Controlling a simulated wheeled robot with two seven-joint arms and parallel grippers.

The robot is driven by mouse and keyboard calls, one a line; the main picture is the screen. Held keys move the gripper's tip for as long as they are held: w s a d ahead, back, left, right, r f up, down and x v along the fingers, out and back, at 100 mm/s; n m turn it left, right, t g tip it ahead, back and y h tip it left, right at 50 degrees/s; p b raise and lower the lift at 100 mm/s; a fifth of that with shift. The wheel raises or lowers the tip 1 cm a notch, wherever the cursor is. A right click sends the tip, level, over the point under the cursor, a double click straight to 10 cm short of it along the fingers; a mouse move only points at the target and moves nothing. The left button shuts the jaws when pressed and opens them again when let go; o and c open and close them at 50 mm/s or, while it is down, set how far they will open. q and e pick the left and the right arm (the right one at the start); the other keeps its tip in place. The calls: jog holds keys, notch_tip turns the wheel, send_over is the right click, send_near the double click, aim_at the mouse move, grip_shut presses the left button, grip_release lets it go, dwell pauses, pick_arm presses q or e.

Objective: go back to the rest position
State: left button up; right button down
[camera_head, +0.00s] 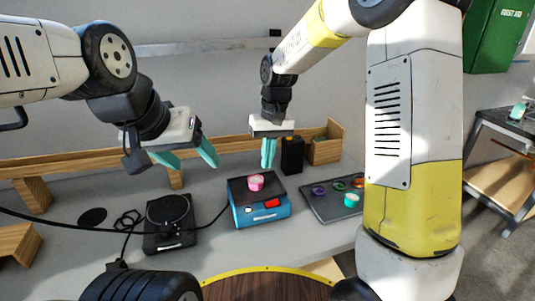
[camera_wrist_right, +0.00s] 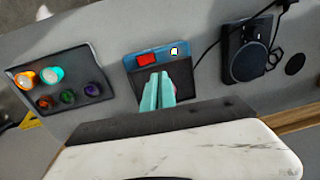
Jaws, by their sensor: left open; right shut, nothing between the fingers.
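My left gripper (camera_head: 197,164) hangs in the air above the left part of the grey table, with its teal fingers spread and nothing between them. My right gripper (camera_head: 268,162) hangs above and behind the blue device, its teal fingers together and empty. In the right wrist view the closed fingers (camera_wrist_right: 158,88) point toward the blue device (camera_wrist_right: 156,57). A pink round piece (camera_head: 256,183) sits on the black top of that device (camera_head: 262,214) in the head view. It is hidden in the wrist view, where the fingers cover part of the top.
A black round-topped device (camera_head: 170,213) with cables stands left of the blue one. A dark tray (camera_head: 322,207) at the right holds several small coloured pieces. A wooden ledge (camera_head: 90,164) runs along the back, with a small black box (camera_head: 292,154) near its right end.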

jog(key=shift+d, duration=0.1)
jog(key=s+d+r+m+t, duration=0.1)
jog(key=s+d+r+t, duration=0.2)
jog(key=s+d+r, duration=0.55)
jog(key=s+d+r+m+t, duration=0.1)
jog(key=s+d+r, duration=0.1)
jog(key=s, duration=0.3)
jog(key=s+d+r+m+t, duration=0.1)
jog(key=s+d+r+t, duration=0.1)
jog(key=s, duration=0.4)
jog(key=shift+s+d+r+t+y, duration=0.3)
jog(key=shift+d+y, duration=0.1)
jog(key=shift+d, duration=0.3)
